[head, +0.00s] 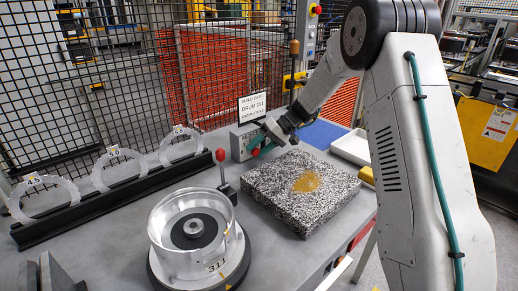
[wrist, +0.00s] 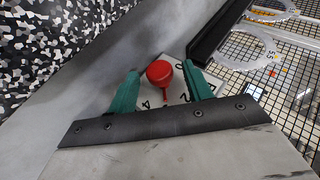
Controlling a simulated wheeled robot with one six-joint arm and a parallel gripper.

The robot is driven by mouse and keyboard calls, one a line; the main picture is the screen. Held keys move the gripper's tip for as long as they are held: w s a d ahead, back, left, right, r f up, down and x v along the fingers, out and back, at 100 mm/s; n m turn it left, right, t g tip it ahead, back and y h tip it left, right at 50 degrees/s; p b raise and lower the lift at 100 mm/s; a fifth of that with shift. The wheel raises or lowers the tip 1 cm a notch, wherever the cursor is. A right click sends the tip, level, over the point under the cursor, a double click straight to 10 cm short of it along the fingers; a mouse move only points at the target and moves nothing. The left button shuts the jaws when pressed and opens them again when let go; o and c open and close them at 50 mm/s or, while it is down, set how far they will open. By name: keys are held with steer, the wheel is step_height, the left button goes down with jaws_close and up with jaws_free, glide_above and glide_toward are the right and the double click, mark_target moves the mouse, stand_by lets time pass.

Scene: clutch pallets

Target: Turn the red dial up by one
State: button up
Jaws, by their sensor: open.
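The red dial (wrist: 160,73) has a round knob and a narrow red pointer reaching toward the bottom of the wrist view. It sits on a pale face with black digits, partly hidden; the pointer lies between two of them. The grey control box (head: 245,141) stands at the back of the table in the head view, where the dial shows only as a small red spot (head: 255,153). My gripper (wrist: 161,75) is open, with one teal finger on each side of the dial. Gaps show between knob and fingers, so I see no contact.
A speckled granite plate (head: 290,205) lies in front of the box. A black rail (head: 110,205) with pale rings is at the left. A sign (head: 252,107) stands above the box.

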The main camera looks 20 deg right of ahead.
steer(key=v, duration=0.7)
steer(key=shift+d+r, duration=0.3)
steer(key=s+a+r+h, duration=0.2)
steer(key=s+r, duration=0.2)
steer(key=s, duration=0.3)
steer(key=s+a+r+g+h, duration=0.15)
steer(key=s+r, duration=0.25)
steer(key=s, duration=0.4)
steer(key=s+a+r+h, duration=0.1)
steer(key=s+a+r, duration=0.25)
steer(key=s, duration=0.35)
steer(key=s+d+f+m+h, duration=0.1)
steer(key=s+h, duration=0.1)
steer(key=s, duration=0.9)
steer(key=s+d+f+m+t+h, duration=0.1)
steer(key=s+d+h, duration=0.1)
steer(key=s, duration=0.9)
steer(key=shift+f+m+h, duration=0.15)
steer(key=shift+m+h, duration=0.15)
steer(key=shift+h, duration=0.35)
steer(key=shift+d+t, duration=0.1)
steer(key=shift+t, duration=0.15)
